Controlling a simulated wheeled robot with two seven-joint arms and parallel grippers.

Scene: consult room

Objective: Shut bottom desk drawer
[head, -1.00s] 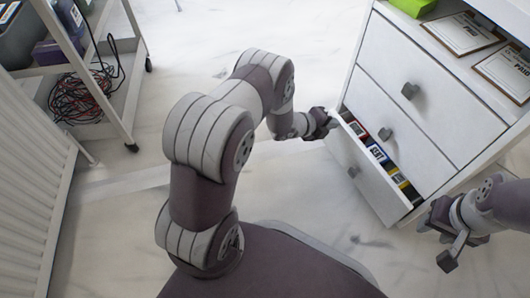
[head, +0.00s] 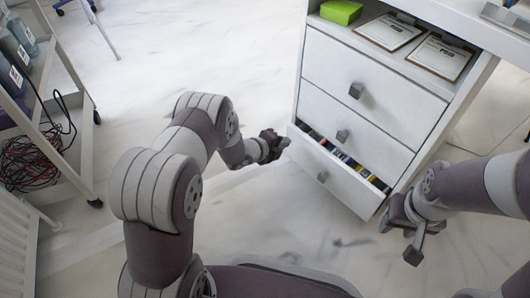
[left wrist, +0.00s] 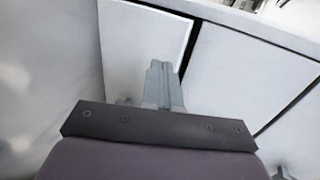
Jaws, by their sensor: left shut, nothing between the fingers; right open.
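The bottom desk drawer (head: 338,179) of the white desk pedestal stands partly open in the head view. Coloured items (head: 345,158) show in the gap along its top, and a grey knob (head: 323,176) is on its front. My left gripper (head: 283,143) is shut and empty at the drawer's left front corner; I cannot tell if it touches. In the left wrist view its shut fingers (left wrist: 160,85) point at white panels with a dark gap between them. My right gripper (head: 413,238) is open and empty, right of the drawer front and apart from it.
The two upper drawers (head: 372,88) are shut. A shelf above holds a green box (head: 341,12) and clipboards (head: 388,32). A trolley with coiled red and black cables (head: 32,160) stands at the left. The floor (head: 205,60) between is clear.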

